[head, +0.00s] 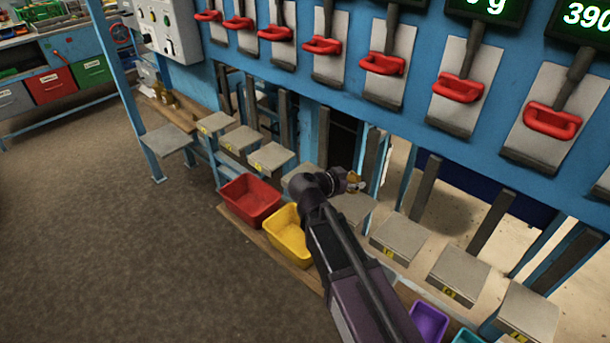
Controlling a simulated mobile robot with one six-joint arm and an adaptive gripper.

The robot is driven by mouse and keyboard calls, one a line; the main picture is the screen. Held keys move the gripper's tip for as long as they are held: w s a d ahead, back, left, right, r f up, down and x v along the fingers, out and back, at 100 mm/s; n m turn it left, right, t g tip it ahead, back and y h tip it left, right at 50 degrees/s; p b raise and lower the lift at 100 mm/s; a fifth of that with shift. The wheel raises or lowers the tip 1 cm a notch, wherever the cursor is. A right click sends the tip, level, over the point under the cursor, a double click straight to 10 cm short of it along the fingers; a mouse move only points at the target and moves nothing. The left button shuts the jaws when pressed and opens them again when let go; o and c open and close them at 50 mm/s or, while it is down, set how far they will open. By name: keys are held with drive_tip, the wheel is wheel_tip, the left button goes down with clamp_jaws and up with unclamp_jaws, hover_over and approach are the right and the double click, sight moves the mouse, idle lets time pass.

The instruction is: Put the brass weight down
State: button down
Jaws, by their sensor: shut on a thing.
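My gripper (349,182) is near the middle of the head view, at the end of my dark arm. It is shut on the small brass weight (355,184), of which only a little gold-brown shows. The gripper hides the rest of it. A grey platform (353,208) shows just below and beside the gripper. I cannot tell whether the weight touches this platform or is held above it.
Several grey platforms line the blue frame, including one to the right (399,236). A red bin (250,200), yellow bin (287,236) and purple bin (428,322) stand below. Red-handled levers (383,64) hang above. The brown floor (120,250) at left is clear.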

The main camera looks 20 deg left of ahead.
drive_tip(key=shift+a+r, duration=0.1)
drive_tip(key=shift+a, duration=0.1)
drive_tip(key=shift+s+a, duration=0.2)
drive_tip(key=shift+a, duration=0.25)
drive_tip(key=s+a+n+t+y, duration=0.1)
drive_tip(key=s+a, duration=0.3)
drive_tip(key=a, duration=0.3)
drive_tip(key=s+a+n+y, duration=0.2)
drive_tip(key=s+a, duration=0.3)
drive_tip(key=a, duration=0.3)
drive_tip(key=shift+s+a+r+t, duration=0.2)
drive_tip(key=shift+a+t, duration=0.1)
drive_tip(key=shift+t, duration=0.1)
drive_tip(key=shift+w+f, duration=0.1)
drive_tip(key=b, duration=0.1)
approach(307, 168)
drive_tip(key=w+d+r, duration=0.1)
drive_tip(key=d+r, duration=0.1)
drive_tip(key=w+d+r, duration=0.2)
drive_tip(key=shift+w+d, duration=0.1)
drive_tip(key=shift+d, duration=0.1)
drive_tip(key=shift+w, duration=0.1)
drive_tip(key=shift+w+f, duration=0.15)
drive_tip(key=shift+w, duration=0.4)
wheel_tip(307, 168, down, 4)
drive_tip(key=b, duration=0.3)
drive_tip(key=shift+r+b, duration=0.25)
drive_tip(key=shift+b, duration=0.1)
